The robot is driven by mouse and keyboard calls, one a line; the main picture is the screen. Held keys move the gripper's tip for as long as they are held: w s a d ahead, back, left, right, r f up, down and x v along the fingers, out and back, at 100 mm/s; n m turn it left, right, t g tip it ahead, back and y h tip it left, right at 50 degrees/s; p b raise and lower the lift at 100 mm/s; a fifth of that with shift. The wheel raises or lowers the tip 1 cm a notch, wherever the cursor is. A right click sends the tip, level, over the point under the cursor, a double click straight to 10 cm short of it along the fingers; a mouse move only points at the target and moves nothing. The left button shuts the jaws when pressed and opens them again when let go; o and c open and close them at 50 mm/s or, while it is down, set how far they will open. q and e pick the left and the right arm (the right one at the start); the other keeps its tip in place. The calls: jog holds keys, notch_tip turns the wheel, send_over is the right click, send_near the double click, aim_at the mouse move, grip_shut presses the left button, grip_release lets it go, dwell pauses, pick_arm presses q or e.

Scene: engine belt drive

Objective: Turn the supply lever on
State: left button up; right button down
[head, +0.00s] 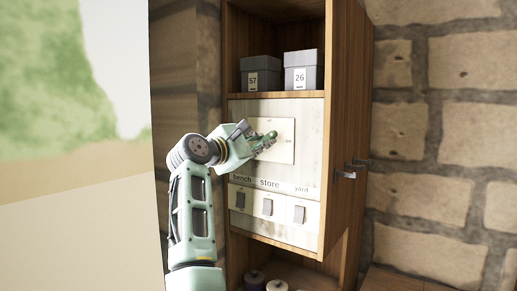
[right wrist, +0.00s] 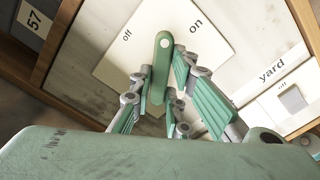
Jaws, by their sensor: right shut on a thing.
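The supply lever (right wrist: 162,58) is a green rounded bar on a cream plate (right wrist: 205,48) marked "off" and "on". In the right wrist view its upper end shows between the two words, with "off" to the left and "on" to the right. My right gripper (right wrist: 160,95) has its fingers on both sides of the lever and is shut on it. In the head view the right gripper (head: 268,142) reaches the plate (head: 285,128) and hides much of the lever. I cannot tell the lever's exact setting. My left gripper is not in view.
Below the plate are switches labelled bench (head: 240,200), store (head: 267,207) and yard (head: 299,214). Grey boxes marked 57 (head: 261,73) and 26 (head: 304,70) stand on the shelf above. The wooden cabinet's side (head: 343,120) has a latch (head: 347,174). Spools (head: 255,281) sit below.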

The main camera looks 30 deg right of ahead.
jog(key=m+b, duration=0.1)
jog(key=m, duration=0.5)
jog(key=shift+m, duration=0.3)
dwell(0.5)
jog(key=c, duration=1.7)
grip_release()
jog(key=shift+r, duration=0.1)
jog(key=v, duration=0.7)
jog(key=shift+a, duration=0.25)
